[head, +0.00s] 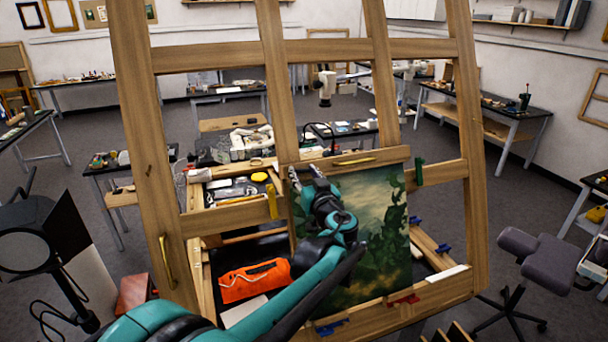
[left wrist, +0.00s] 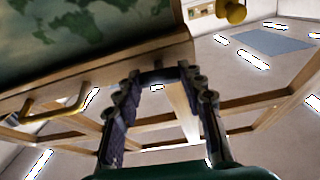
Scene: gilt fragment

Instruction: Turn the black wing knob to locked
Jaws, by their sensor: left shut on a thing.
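My left gripper (head: 303,174) reaches up to the wooden crossbar (head: 375,156) above the painting (head: 352,235). In the left wrist view my left gripper (left wrist: 162,88) has its fingers on both sides of a dark piece, apparently the black wing knob (left wrist: 160,75), at the crossbar (left wrist: 90,80). The fingers are shut on it. In the head view the gripper hides the knob, and I cannot tell its angle. My right gripper is not in view.
A brass handle (head: 355,161) sits right of the gripper and a yellow wing knob (head: 272,200) left of it. A green knob (head: 419,170) is on the right. The wooden easel frame (head: 145,170) stands close around. An orange case (head: 255,281) lies behind it.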

